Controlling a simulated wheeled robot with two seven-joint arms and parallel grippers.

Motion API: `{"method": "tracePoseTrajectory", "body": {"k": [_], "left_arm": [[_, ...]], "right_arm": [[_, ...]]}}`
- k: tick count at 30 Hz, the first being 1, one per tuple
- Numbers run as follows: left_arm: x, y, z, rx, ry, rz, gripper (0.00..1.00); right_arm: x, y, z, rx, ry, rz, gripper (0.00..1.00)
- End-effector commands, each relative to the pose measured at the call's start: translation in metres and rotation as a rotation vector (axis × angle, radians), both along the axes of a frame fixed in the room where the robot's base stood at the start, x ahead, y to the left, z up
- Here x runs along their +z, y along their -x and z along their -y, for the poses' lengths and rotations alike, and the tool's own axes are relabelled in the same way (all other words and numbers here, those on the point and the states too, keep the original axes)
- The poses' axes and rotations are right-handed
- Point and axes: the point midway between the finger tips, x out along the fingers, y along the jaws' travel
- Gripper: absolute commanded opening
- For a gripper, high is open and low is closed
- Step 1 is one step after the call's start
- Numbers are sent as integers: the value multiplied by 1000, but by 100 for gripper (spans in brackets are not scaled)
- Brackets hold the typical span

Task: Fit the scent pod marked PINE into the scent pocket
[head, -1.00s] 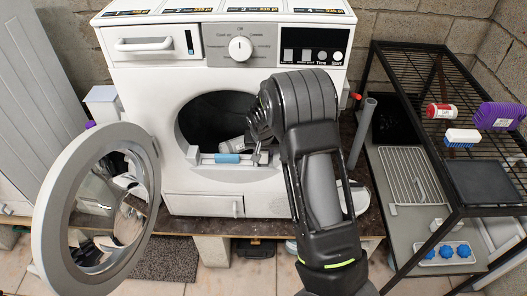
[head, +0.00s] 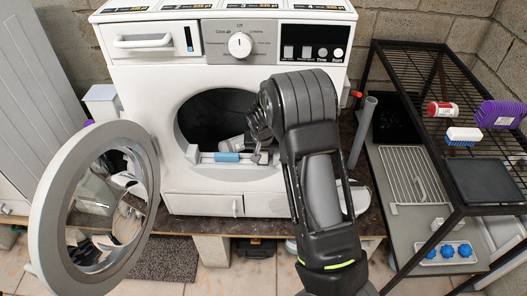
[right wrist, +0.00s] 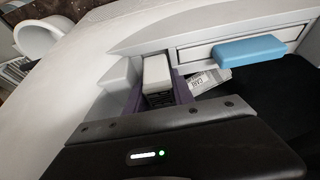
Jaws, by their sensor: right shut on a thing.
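My right gripper (head: 258,157) is at the lower lip of the open round drum opening, just right of a pale bar with a light blue grip (head: 228,157). In the right wrist view my right gripper (right wrist: 158,95) is shut on a small white pod (right wrist: 157,70) with a dark slotted lower part. No PINE mark can be read on it. The blue grip (right wrist: 249,49) shows beyond it on a pale ledge. A grey labelled piece (right wrist: 209,81) lies beside the fingers, its lettering only partly readable. I cannot make out the scent pocket for certain. My left gripper is out of view.
The white washing machine (head: 165,100) has its round door (head: 50,215) swung open to the left. A black wire rack (head: 400,60) at right carries a red-and-white container (head: 442,110), a blue brush (head: 463,137) and a purple item (head: 500,115). Blue knobs (head: 446,251) sit below.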

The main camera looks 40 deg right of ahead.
Motion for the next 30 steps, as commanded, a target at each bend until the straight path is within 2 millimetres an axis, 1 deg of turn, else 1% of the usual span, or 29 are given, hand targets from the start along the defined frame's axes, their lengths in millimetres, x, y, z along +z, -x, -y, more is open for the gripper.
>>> {"method": "tracePoseTrajectory", "body": {"k": [5,9,10,18,19,30], "left_arm": [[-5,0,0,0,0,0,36],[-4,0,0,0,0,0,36],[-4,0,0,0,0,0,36],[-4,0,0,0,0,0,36],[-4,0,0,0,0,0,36],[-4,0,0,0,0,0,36]], "right_arm": [[-6,0,0,0,0,0,0],[-5,0,0,0,0,0,0],[-5,0,0,0,0,0,31],[-5,1,1,-2,1,-1,53],[-5,1,1,-2,1,-2,55],[-5,3,5,-6,4,-5,55]]}}
